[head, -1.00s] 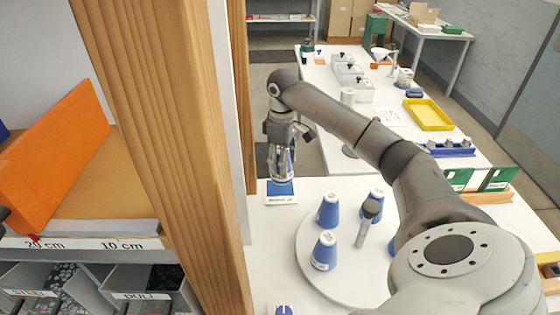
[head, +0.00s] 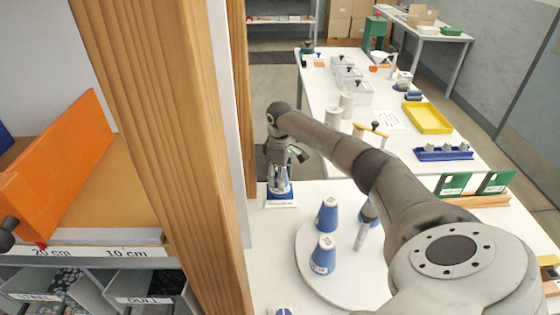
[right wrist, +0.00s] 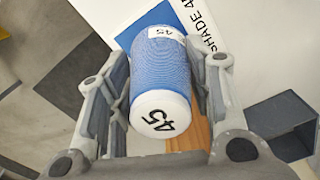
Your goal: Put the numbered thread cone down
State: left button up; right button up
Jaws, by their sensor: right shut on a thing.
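A blue thread cone with a white end numbered 45 (right wrist: 162,75) is between the two fingers of my right gripper (head: 279,184), which is shut on it. In the right wrist view the gripper (right wrist: 160,70) has one finger on each side of the cone. Below it is a blue square on a white card (right wrist: 205,22) whose print reads "SHADE 4", the rest cut off. In the head view the card (head: 281,204) lies at the table's left edge, under the gripper. I cannot tell whether the cone touches the square. My left gripper is not in view.
A round white turntable (head: 312,278) carries blue cones (head: 324,255) right of the gripper. A wooden post (head: 165,130) stands close on the left. A blue rack (head: 443,155), green holders (head: 455,184) and a yellow tray (head: 428,117) lie farther right and back.

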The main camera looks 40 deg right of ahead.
jog(key=o, duration=1)
jog(key=shift+f, duration=0.1)
jog(key=shift+o, duration=0.2)
notch_tip(320, 180, up, 12)
jog(key=shift+r+b, duration=0.2)
jog(key=shift+b, duration=0.7)
